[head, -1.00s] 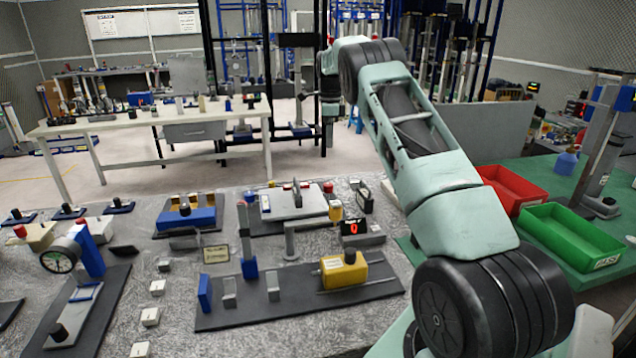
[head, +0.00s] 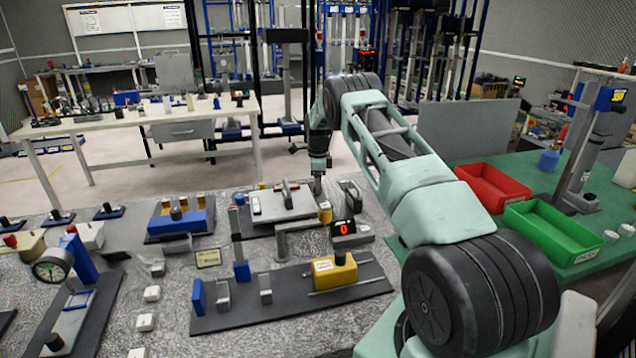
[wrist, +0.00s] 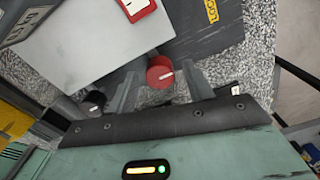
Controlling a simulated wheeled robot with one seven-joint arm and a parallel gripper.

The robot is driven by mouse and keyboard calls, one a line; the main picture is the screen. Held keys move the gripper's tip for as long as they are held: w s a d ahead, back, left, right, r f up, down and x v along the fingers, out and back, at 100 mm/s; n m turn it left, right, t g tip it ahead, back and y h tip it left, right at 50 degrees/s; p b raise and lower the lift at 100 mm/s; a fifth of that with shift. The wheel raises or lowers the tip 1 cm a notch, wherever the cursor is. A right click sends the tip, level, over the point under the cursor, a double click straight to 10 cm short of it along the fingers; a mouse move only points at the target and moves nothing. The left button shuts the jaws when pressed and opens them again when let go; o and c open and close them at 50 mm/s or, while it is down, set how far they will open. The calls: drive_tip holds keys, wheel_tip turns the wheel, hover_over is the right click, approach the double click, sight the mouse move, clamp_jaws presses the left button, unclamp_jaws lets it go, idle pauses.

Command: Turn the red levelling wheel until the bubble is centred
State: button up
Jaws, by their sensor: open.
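The red levelling wheel (wrist: 160,72), a round knob with a white mark, shows in the wrist view at the edge of a pale grey plate (wrist: 85,45). In the head view the plate (head: 285,206) sits at the back of the bench. My gripper (head: 318,188) points down at the plate's far right end. Its two fingers are open, one on each side of the wheel in the wrist view; I cannot tell whether they touch it. The wheel is not distinguishable in the head view. I cannot make out the bubble.
A black knob (wrist: 93,103) lies beside the left finger. A yellow cylinder (head: 325,213) and a box with a red display (head: 344,228) stand near the plate. A yellow block (head: 335,272) is on a dark base in front. Red (head: 492,187) and green (head: 550,232) trays are at right.

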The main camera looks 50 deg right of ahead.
drive_tip(key=shift+f, duration=0.15)
drive_tip(key=c, duration=1)
drive_tip(key=shift+n+b, duration=0.3)
drive_tip(key=shift+n, duration=0.1)
drive_tip(key=n+b, duration=0.2)
drive_tip(key=n, duration=0.2)
drive_tip(key=shift+n, duration=0.4)
drive_tip(key=n+b, duration=0.1)
drive_tip(key=n, duration=0.5)
drive_tip(key=shift+n, duration=0.4)
drive_tip(key=shift+w, duration=0.1)
